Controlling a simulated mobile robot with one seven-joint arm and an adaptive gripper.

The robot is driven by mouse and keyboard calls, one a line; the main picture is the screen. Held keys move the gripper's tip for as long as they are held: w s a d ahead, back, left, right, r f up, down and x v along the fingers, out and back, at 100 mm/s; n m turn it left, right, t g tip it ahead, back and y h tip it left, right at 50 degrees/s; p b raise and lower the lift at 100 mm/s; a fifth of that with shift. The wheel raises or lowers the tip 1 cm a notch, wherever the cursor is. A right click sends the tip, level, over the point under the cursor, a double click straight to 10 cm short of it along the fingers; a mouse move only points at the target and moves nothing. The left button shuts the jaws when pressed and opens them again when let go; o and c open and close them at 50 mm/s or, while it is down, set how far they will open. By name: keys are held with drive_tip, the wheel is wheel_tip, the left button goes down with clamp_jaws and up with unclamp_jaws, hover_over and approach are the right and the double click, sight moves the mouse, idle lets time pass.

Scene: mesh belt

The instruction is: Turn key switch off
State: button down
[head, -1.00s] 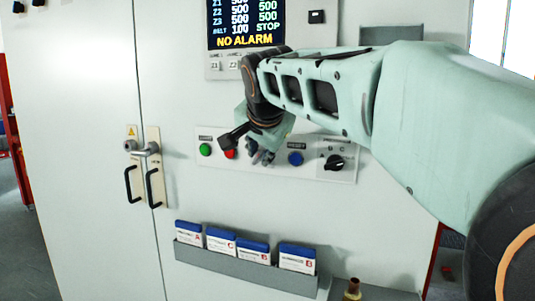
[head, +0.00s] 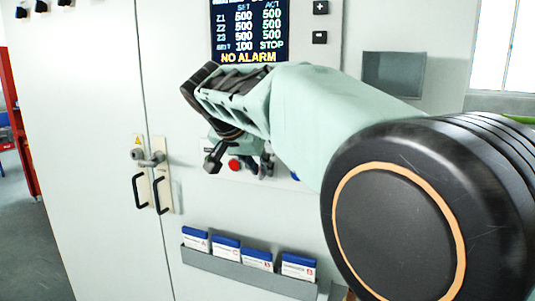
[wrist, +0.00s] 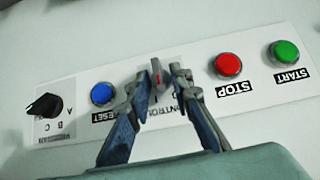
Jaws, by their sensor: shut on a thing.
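The key switch (wrist: 157,73) sits on the control panel between the red STOP button (wrist: 229,65) and the blue RESET button (wrist: 102,93) in the wrist view. My gripper (wrist: 160,79) is at it, with one finger on each side, shut on the key. In the head view my gripper (head: 259,167) is at the panel just right of the red button (head: 234,165), and the key is hidden there.
A black rotary selector (wrist: 44,105) is at the panel's left end and a green START button (wrist: 285,53) at its right end in the wrist view. In the head view, a display (head: 248,30) reads NO ALARM. Door handles (head: 150,190) and a card rack (head: 245,268) are nearby.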

drive_tip(key=n+h+p, duration=0.1)
drive_tip(key=p, duration=0.1)
drive_tip(key=h+p, duration=0.2)
drive_tip(key=shift+w+a+r+n+g, duration=0.15)
drive_tip(key=shift+a+n+g, duration=0.15)
drive_tip(key=shift+n+g, duration=0.1)
drive_tip(key=shift+n+h+p, duration=0.3)
drive_tip(key=shift+h+p, duration=0.3)
drive_tip(key=shift+p, duration=0.1)
drive_tip(key=shift+f, duration=0.25)
drive_tip(key=c, duration=2.1)
unclamp_jaws()
drive_tip(key=shift+a, duration=0.1)
drive_tip(key=v, duration=1.2)
drive_tip(key=shift+w+a, duration=0.1)
drive_tip(key=shift+w, duration=0.1)
